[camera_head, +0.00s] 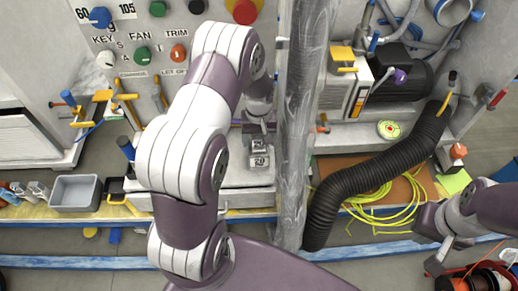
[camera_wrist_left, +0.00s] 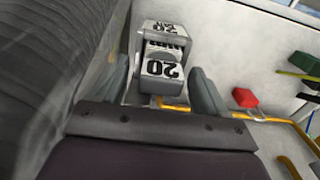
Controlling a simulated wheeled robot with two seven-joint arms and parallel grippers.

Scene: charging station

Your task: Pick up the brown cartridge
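I cannot make out a brown cartridge in either view. A grey block with white labels reading "20" (camera_head: 259,158) stands below my left gripper (camera_head: 259,127) in the head view. In the left wrist view the block (camera_wrist_left: 163,68) shows between and beyond the two grey fingers of my left gripper (camera_wrist_left: 160,82). These fingers are apart; whether they touch the block is unclear. My right gripper (camera_head: 440,250) is at the lower right, near a cable reel, and its finger gap is not clear.
A grey vertical pole (camera_head: 297,130) stands just right of my left arm. A black corrugated hose (camera_head: 365,180) and yellow cable (camera_head: 385,208) lie right of it. A grey bin (camera_head: 75,192) sits at left. A red object (camera_wrist_left: 245,98) is right of my left gripper.

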